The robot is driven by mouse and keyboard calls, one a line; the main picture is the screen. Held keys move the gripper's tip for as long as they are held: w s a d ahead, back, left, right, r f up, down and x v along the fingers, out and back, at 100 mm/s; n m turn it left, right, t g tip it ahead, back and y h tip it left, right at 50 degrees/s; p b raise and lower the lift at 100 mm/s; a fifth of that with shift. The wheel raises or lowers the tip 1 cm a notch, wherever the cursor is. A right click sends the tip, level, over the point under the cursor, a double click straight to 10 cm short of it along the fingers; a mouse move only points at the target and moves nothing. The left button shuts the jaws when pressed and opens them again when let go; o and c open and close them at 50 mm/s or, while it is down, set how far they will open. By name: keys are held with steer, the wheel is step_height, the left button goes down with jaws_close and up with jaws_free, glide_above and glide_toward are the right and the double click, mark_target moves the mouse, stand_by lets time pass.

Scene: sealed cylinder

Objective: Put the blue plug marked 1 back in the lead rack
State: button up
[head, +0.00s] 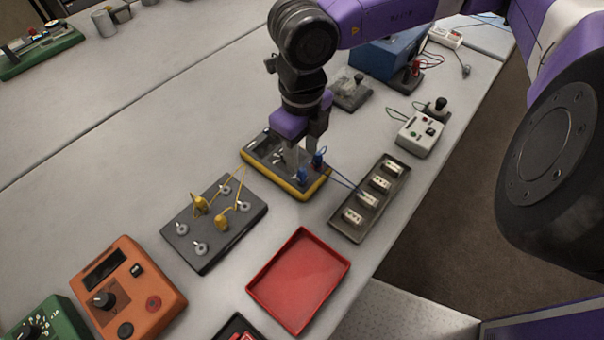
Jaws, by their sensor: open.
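Two blue plugs stand in the yellow-edged black unit (318,191): one near its front (303,175), the other just behind to the right (319,158). Any number on them is too small to read. My gripper (304,160) points down over this unit with open fingers, close to the front plug; I cannot tell whether they touch it. Blue leads run right from the plugs towards a dark tray (348,229) holding several white blocks with sockets. I cannot tell for sure whether this tray is the lead rack.
A grey board (196,262) with metal posts and yellow plugs with leads lies left of the unit. An empty red tray (325,255) lies in front. An orange box (160,320), a white box (420,135) and a blue box (385,55) stand around. The table's right edge is near the dark tray.

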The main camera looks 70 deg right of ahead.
mark_target(302, 169)
step_height(302, 169, down, 5)
steer(key=b, duration=0.3)
step_height(302, 169, down, 2)
steer(key=b, duration=0.3)
steer(key=shift+f, duration=0.1)
steer(key=shift+b, duration=1.3)
stand_by(0.5)
steer(key=shift+c, duration=0.2)
jaws_close()
steer(key=shift+r, duration=0.2)
stand_by(1.2)
steer(key=shift+r+p, duration=1.35)
steer(key=shift+r, duration=1.5)
